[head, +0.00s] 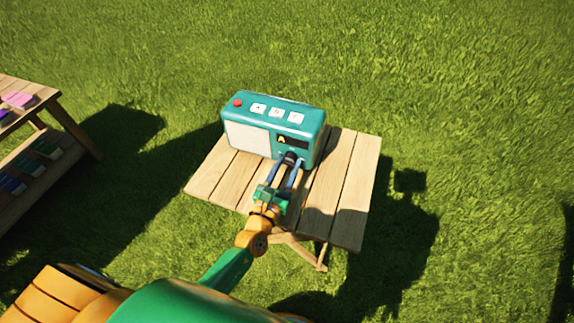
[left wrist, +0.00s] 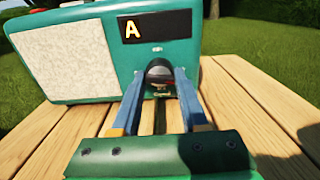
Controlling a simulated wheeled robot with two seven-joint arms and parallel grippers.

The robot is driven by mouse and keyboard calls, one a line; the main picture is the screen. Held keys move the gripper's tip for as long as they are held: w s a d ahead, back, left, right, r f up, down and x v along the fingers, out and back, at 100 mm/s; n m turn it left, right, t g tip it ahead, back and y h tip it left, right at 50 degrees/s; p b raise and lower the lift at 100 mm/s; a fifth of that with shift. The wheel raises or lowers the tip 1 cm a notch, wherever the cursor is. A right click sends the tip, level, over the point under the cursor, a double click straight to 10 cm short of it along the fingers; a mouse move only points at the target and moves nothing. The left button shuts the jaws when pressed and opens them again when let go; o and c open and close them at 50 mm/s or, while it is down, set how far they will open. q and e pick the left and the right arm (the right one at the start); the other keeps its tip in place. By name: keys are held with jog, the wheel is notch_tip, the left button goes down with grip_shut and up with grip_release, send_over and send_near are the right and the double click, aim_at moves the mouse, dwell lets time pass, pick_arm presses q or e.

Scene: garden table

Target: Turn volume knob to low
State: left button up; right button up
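A teal radio (head: 273,130) stands upright on a wooden slatted table. Its front has a pale speaker panel, a dark display with a yellow letter A, and a dark round volume knob below the display. In the left wrist view the knob (left wrist: 160,74) sits between the blue fingertips of my left gripper (left wrist: 161,80). The fingers lie close on both sides and appear to touch it. In the head view the left gripper (head: 289,165) reaches the radio's lower right front. The fingers partly hide the knob, and its pointer setting cannot be read. My right gripper is not in view.
The slatted table (head: 340,185) is bare around the radio. A red button (head: 238,103) and several white buttons are on the radio's top. Another wooden stand (head: 72,128) with colored items is at the left. Grass surrounds both.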

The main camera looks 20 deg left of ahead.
pick_arm(q)
grip_shut()
jog(key=shift+n+b, duration=0.3)
jog(key=shift+n, duration=0.5)
jog(key=o, duration=0.9)
grip_release()
jog(key=shift+o, duration=0.7)
jog(key=shift+s, duration=0.1)
